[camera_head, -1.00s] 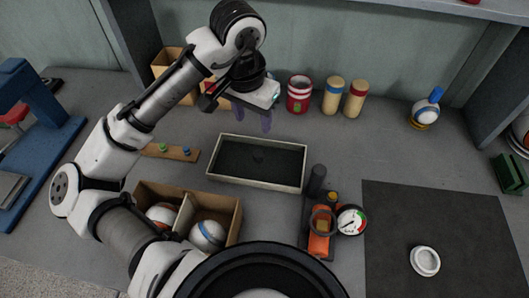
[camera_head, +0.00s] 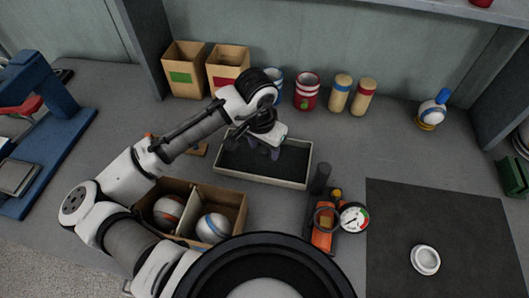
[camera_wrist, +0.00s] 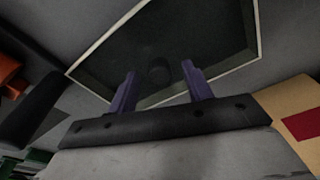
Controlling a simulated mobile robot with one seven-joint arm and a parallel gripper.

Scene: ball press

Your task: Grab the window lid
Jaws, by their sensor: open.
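The pane (camera_wrist: 205,35) fills much of the wrist view. My gripper (camera_head: 263,150) is over the tray, pointing down, with its purple fingers apart and empty. The exact height gap cannot be told.
A cardboard box with two balls (camera_head: 213,228) stands in front of the tray. An orange device with a gauge (camera_head: 353,217) and a dark cylinder (camera_head: 320,179) are at its right. Jars (camera_head: 307,91) and open boxes (camera_head: 184,70) stand behind. A dark mat (camera_head: 440,210) lies right.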

